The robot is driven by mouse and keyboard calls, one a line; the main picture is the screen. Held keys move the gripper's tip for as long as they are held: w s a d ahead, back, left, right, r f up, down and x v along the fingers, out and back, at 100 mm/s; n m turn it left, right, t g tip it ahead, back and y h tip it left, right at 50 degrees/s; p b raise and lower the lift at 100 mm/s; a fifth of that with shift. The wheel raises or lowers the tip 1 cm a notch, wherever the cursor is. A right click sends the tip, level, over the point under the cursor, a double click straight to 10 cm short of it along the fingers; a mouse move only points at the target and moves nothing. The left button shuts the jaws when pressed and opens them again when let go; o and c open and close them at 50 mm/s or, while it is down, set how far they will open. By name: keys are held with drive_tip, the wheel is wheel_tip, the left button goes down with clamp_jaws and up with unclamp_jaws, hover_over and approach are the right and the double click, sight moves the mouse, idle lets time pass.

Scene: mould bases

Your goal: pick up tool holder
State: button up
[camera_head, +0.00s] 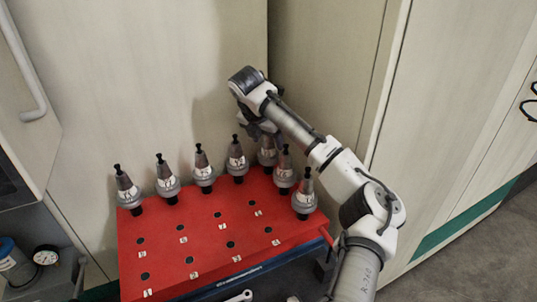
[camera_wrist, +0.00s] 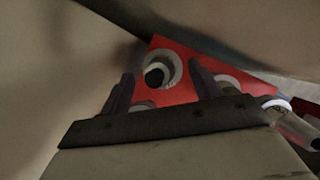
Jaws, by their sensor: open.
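Several metal tool holders stand upright, cone up with a dark knob on top, in the red rack (camera_head: 205,240). Most form a row along the back edge. One tool holder (camera_head: 266,152) at the back right is partly hidden by my gripper (camera_head: 258,126) above it; two more, a tool holder (camera_head: 284,170) and a tool holder (camera_head: 304,196), stand in front of it. In the wrist view, one tool holder (camera_wrist: 162,70) shows as a pale ring with a dark centre. It lies ahead, between the two fingers of my open gripper (camera_wrist: 164,88). I cannot tell if anything touches.
The front of the rack has several empty holes with small labels. Pale cabinet walls (camera_head: 190,60) stand close behind the rack and at its right (camera_head: 450,100). A round gauge (camera_head: 46,255) sits on a cart at the far left.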

drive_tip(key=shift+x, duration=1.3)
clamp_jaws()
drive_tip(key=shift+r, duration=0.15)
